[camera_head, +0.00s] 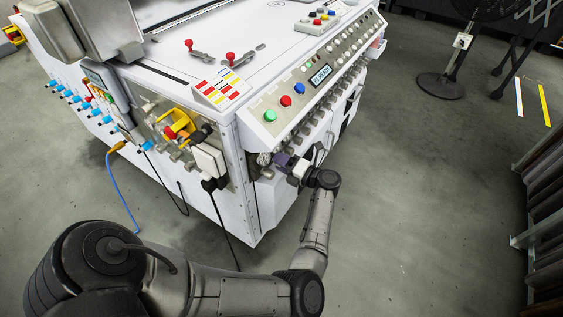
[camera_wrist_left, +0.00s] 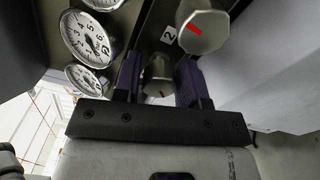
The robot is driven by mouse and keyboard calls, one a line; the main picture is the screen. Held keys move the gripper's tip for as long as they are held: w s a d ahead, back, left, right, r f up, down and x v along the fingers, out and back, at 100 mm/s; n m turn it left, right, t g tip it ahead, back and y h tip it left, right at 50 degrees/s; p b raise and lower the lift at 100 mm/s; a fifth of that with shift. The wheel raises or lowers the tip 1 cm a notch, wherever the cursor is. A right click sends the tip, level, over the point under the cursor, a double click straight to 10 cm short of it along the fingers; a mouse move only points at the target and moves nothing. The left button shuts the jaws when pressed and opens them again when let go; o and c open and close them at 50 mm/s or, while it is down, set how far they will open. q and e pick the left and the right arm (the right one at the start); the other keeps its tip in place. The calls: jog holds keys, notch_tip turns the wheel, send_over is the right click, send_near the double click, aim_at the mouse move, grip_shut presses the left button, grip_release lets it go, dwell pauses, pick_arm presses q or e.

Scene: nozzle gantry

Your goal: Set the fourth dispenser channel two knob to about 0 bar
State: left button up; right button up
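My left gripper (camera_head: 282,160) is at the corner of the white machine, below the sloped button panel. In the left wrist view, its two purple fingers (camera_wrist_left: 159,82) stand on either side of a metal knob (camera_wrist_left: 158,72) with a red mark. I cannot tell whether they press on it. A larger faceted knob (camera_wrist_left: 203,30) with a red mark sits above and to the right, beside a label "2" (camera_wrist_left: 168,36). Round white gauges, one large (camera_wrist_left: 88,38) and one lower (camera_wrist_left: 86,79), are left of the fingers. Their exact readings are unclear. My right gripper is out of view.
The sloped panel (camera_head: 322,74) with green, red and blue buttons overhangs the gripper. A plug box (camera_head: 208,160) with hanging black cables is left of the corner. A grey panel (camera_wrist_left: 268,50) stands close right of the fingers.

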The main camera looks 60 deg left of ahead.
pick_arm(q)
jog(key=p+v, duration=0.3)
jog(key=v, duration=1.1)
jog(key=shift+s, duration=0.1)
dwell(0.5)
